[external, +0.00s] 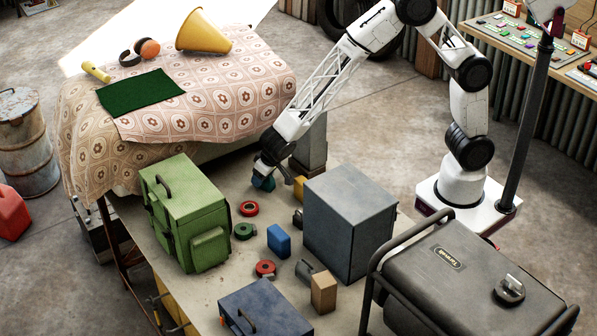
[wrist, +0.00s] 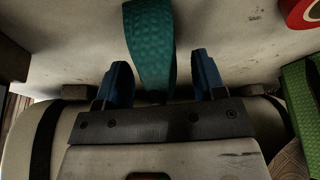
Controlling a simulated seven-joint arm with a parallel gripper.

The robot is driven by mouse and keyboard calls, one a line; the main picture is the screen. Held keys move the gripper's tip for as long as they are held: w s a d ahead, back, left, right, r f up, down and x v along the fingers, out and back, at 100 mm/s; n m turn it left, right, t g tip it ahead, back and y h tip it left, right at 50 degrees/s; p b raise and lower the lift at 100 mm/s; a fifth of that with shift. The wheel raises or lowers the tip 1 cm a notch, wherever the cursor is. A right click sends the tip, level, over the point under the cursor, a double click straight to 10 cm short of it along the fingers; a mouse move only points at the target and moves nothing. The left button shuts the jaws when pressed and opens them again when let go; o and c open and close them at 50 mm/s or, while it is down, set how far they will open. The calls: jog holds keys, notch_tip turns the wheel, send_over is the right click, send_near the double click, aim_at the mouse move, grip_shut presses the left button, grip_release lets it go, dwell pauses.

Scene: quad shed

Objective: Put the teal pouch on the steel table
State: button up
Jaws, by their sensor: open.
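The teal pouch (wrist: 149,45) lies between the two blue fingers of my gripper (wrist: 160,80) in the wrist view, with its lower end close to the palm. A gap shows on both sides of it, so the fingers are apart from it. In the external view my gripper (external: 267,178) is low over the pale worktop (external: 215,287), and the pouch (external: 262,184) is partly hidden by it. I cannot tell for sure which surface is the steel table; the pale worktop holds the pouch and several tools, and a cloth-covered table (external: 235,85) stands behind it.
A green toolbox (external: 188,222) stands left of my gripper and a grey cabinet (external: 350,225) right. Tape rolls (external: 249,208), a blue box (external: 279,241) and a tan block (external: 323,292) lie nearer. The cloth-covered table carries a yellow cone (external: 203,32), earmuffs and a green mat (external: 138,92).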

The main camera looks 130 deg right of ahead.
jog(key=shift+v, duration=6.15)
jog(key=s+a+r+n+y, duration=0.1)
jog(key=s+a+r+n, duration=0.2)
jog(key=s+a+r, duration=0.45)
jog(key=s+a+r+n, duration=0.3)
jog(key=s+a+r, duration=0.2)
jog(key=s+a, duration=0.4)
jog(key=s+a+r+n+y, duration=0.1)
jog(key=s+a+n, duration=0.2)
jog(key=s+a, duration=0.4)
jog(key=s+a+r+n+t+y, duration=0.1)
jog(key=s+a+n, duration=0.3)
jog(key=s, duration=0.9)
jog(key=a+r+y, duration=0.1)
jog(key=a, duration=0.2)
jog(key=shift+s, duration=0.3)
